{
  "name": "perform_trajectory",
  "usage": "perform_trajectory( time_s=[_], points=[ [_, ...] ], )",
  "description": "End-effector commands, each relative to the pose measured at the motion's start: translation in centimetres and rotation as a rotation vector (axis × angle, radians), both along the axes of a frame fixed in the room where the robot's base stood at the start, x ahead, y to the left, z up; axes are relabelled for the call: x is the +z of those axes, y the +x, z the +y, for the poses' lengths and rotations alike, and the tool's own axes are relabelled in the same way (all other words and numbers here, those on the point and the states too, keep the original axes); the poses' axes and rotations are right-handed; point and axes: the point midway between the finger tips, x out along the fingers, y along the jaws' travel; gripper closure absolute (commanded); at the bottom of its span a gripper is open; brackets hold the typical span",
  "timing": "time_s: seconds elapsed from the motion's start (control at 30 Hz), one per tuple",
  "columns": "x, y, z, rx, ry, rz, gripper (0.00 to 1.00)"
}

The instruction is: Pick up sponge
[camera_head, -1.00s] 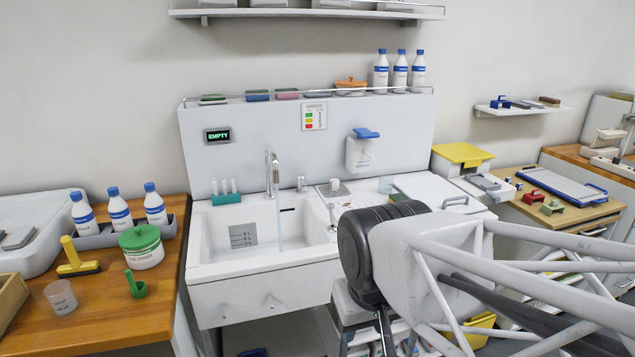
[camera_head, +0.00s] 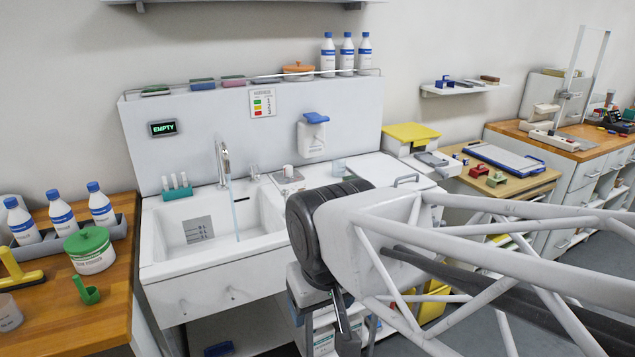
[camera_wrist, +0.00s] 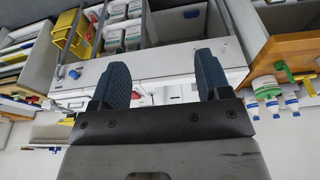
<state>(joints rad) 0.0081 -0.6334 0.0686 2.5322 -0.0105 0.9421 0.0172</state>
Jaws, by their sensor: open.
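No object is clearly identifiable as the sponge. Small flat blocks that could be sponges lie on the ledge above the sink: a green one (camera_head: 155,90), a blue one (camera_head: 203,84) and a pink one (camera_head: 233,81). A brown block (camera_head: 490,79) lies on the small wall shelf. My gripper (camera_wrist: 163,75) is open in the wrist view, with two dark blue fingers apart and nothing between them. In the head view my arm's dark end hangs in front of the sink unit, well below and away from the ledge; the fingers are mostly hidden there.
The white sink (camera_head: 190,262) has water running from its tap (camera_head: 222,165). A thin rail (camera_head: 330,73) fronts the ledge, where an orange pot (camera_head: 298,72) and several bottles stand. A wooden counter (camera_head: 100,318) is left; a yellow-lidded box (camera_head: 410,138) is right.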

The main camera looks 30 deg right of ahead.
Motion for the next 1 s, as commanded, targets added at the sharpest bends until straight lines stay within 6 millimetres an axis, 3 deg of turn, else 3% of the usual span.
perform_trajectory(
  time_s=[0.03,0.13,0.57,0.77,1.0],
  points=[
    [0.0,0.0,0.0,0.0,0.0,0.0,0.22],
    [0.0,0.0,0.0,0.0,0.0,0.0,0.08],
    [0.3,0.6,-0.1,0.0,-0.001,0.002,0.08],
    [1.4,2.8,-0.6,-0.001,-0.004,0.011,0.08],
    [3.4,7.6,-1.9,-0.001,-0.008,0.028,0.08]
  ],
)
